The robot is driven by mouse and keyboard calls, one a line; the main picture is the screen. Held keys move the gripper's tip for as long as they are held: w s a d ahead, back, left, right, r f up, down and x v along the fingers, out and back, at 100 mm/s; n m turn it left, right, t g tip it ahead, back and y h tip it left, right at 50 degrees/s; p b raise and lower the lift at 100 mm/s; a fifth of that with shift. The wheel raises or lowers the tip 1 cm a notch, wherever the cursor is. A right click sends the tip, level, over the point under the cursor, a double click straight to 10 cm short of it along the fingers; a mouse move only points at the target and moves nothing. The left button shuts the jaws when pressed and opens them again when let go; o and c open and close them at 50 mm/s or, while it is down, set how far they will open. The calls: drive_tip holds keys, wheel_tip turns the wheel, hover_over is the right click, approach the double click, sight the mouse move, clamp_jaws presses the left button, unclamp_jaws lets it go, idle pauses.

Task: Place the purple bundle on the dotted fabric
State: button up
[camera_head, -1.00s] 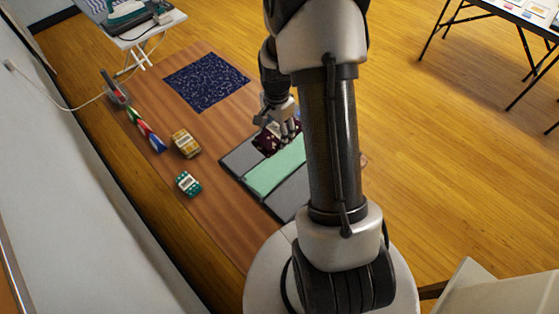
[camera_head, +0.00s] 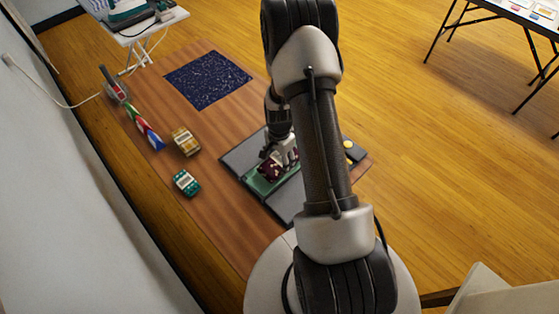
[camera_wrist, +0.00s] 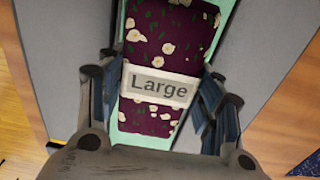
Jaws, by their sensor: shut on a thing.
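The purple bundle (camera_head: 269,169) is dark with cream flowers and carries a white band reading "Large" (camera_wrist: 160,84). My gripper (camera_head: 281,158) is shut on it; in the wrist view its fingers (camera_wrist: 158,98) close on both sides of the band. The bundle is over the pale green strip on the grey board; I cannot tell if it touches. The dotted fabric (camera_head: 207,79), dark blue with white specks, lies flat and bare at the upper left of the board. A corner of it shows in the wrist view (camera_wrist: 308,166).
The grey board (camera_head: 240,158) lies on a brown surface (camera_head: 215,215). A mustard bundle (camera_head: 186,142), a teal bundle (camera_head: 186,183) and a striped strip (camera_head: 146,130) lie to its left. A small yellow thing (camera_head: 349,145) is on the board. An ironing board (camera_head: 150,24) stands at the back left.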

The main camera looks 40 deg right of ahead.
drive_tip(key=shift+r, duration=0.1)
drive_tip(key=shift+f, duration=0.25)
drive_tip(key=shift+s+f+b, duration=0.1)
drive_tip(key=shift+f+b, duration=0.3)
drive_tip(key=shift+b, duration=0.15)
drive_tip(key=c, duration=0.5)
drive_tip(key=o, duration=1.5)
drive_tip(key=shift+o, duration=0.8)
